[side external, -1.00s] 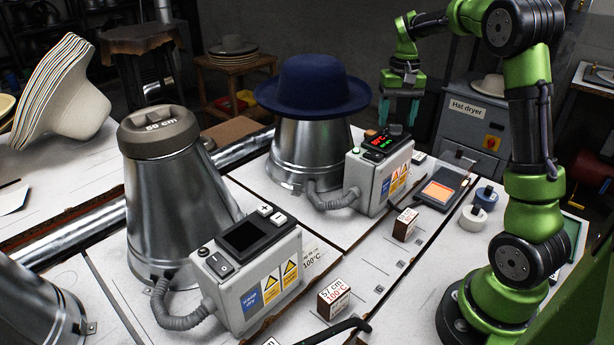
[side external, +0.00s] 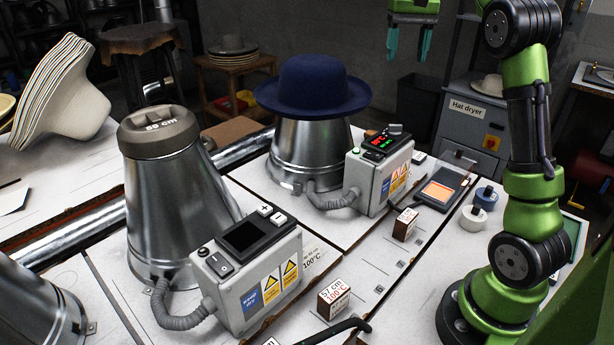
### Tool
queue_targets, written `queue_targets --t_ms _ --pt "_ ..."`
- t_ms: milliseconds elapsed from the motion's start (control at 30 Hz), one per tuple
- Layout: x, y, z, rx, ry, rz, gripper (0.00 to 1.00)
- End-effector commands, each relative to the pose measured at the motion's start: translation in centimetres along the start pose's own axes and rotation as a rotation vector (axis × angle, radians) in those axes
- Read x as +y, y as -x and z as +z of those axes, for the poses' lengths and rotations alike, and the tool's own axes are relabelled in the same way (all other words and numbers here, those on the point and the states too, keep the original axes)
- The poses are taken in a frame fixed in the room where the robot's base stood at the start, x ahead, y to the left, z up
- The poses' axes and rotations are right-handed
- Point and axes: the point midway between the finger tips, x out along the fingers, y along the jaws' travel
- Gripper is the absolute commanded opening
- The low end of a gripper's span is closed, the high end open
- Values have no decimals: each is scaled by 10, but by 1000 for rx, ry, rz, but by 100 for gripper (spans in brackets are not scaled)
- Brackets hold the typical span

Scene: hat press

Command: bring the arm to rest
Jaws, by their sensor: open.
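My gripper (side external: 409,44) is at the top of the view, right of the blue hat. Its two teal fingers point down, apart, with nothing between them. The blue felt hat (side external: 312,84) sits on the far metal press cone (side external: 312,148), apart from my gripper. The far control box (side external: 379,178) in front of that cone has a lit display and a small knob-like part on top. The upper part of my arm is cut off by the top edge.
A hat dryer (side external: 472,118) stands behind. Air around my gripper is clear.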

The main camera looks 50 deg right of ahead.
Motion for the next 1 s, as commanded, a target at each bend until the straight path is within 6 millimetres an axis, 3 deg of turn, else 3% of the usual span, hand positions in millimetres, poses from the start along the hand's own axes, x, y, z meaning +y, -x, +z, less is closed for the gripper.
queue_targets --t_ms 333,433,533,667,767,1000 --pt "3 -2 -6 28 -18 16 62" --pt "7 -22 -11 37 -19 30 62" --pt "0 -37 0 72 10 4 62" --pt "-24 -51 32 139 69 -70 62" --pt "-48 -62 66 195 118 -143 62" --pt "-93 -92 172 324 237 -334 62"
